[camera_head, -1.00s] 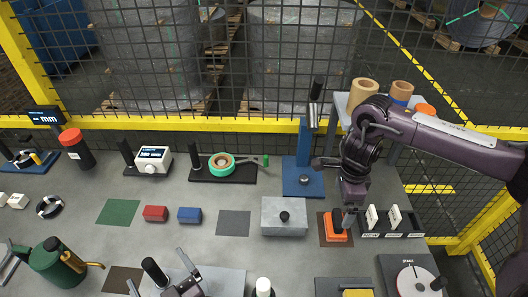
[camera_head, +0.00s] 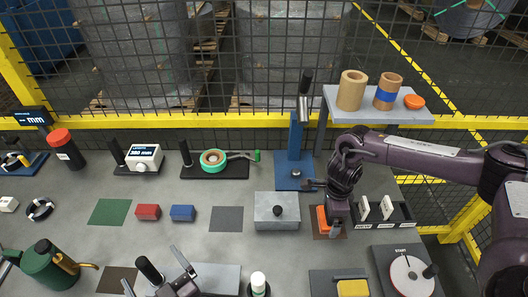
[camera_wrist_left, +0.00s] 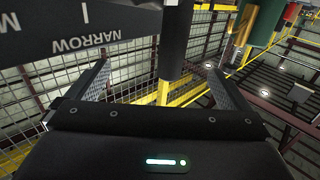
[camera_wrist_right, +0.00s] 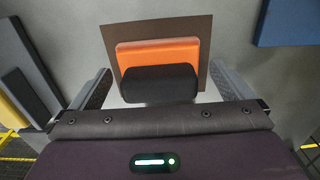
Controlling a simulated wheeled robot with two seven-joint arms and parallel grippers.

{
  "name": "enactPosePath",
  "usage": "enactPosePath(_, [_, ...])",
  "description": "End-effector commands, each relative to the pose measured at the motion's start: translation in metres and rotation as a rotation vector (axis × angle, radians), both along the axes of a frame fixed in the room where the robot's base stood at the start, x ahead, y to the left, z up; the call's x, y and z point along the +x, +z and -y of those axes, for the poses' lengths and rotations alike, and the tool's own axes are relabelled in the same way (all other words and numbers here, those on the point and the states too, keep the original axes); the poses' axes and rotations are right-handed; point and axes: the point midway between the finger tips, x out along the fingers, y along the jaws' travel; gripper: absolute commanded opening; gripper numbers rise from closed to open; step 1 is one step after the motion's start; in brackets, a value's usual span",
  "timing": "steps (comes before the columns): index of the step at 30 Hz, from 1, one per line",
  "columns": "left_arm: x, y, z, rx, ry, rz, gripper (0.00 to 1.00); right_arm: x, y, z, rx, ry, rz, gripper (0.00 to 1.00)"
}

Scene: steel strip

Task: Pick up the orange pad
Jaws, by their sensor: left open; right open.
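The orange pad (camera_head: 321,218) lies on a brown square mat (camera_head: 317,235) at the right of the bench, partly hidden behind my right gripper (camera_head: 336,230). In the right wrist view the pad (camera_wrist_right: 158,52) is an orange block with a black rounded handle (camera_wrist_right: 160,83). The open fingers of my right gripper (camera_wrist_right: 160,90) stand on either side of the handle, with gaps on both sides. My left gripper (camera_head: 150,268) is open and empty at the front of the bench; the left wrist view also shows its spread fingers (camera_wrist_left: 157,75).
Labelled white plates stand in a black holder (camera_head: 390,224) close to the right of the pad. A grey block with a black knob (camera_head: 277,218) is to its left. A blue lever press (camera_head: 296,165) stands behind. A white dial (camera_head: 410,275) is in front right.

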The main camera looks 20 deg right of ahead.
Motion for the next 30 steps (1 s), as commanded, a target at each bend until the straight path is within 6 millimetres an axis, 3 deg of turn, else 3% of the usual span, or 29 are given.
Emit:
enactPosePath(2, [0.000,0.000,0.000,0.000,0.000,0.000,1.00,0.000,0.000,0.000,0.000,0.000,0.000,0.99])
enactPosePath(14, [0.000,0.000,0.000,0.000,0.000,0.000,1.00,0.000,0.001,0.000,0.000,0.000,0.000,0.48])
enactPosePath(23, [0.000,0.000,0.000,0.000,0.000,0.000,1.00,0.001,0.011,0.000,0.001,0.001,0.003,0.48])
enactPosePath(30, [0.000,0.000,0.000,0.000,0.000,0.000,1.00,0.001,0.060,0.000,0.001,0.002,0.006,0.48])
